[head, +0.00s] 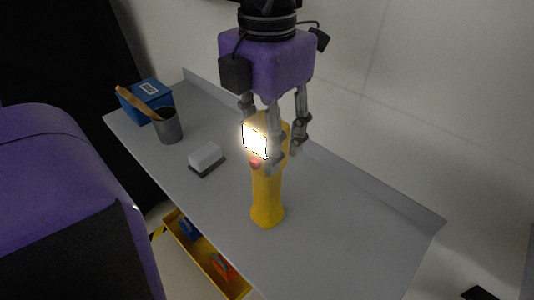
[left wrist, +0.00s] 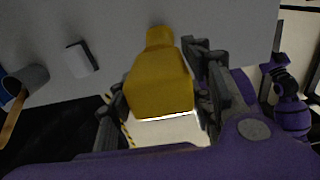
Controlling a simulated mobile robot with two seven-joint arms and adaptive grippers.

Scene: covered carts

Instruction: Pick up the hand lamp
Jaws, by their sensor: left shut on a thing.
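The hand lamp (head: 267,195) is yellow, with a bright lit panel and a red button on its head. It stands about upright over the grey cart top, near the middle of the head view. My left gripper (head: 284,152) comes down from above and is shut on the lamp's head, with fingers on both sides. In the left wrist view the lamp (left wrist: 160,85) lies between the fingers, its handle pointing away. I cannot tell whether its foot touches the cart top.
On the grey cart top (head: 340,225) are a white block on a dark base (head: 206,158), a grey cup (head: 168,127) with a wooden-coloured tool, and a blue box (head: 152,96). A yellow tray (head: 207,258) sits below the front edge. A pale wall stands behind; the right side is clear.

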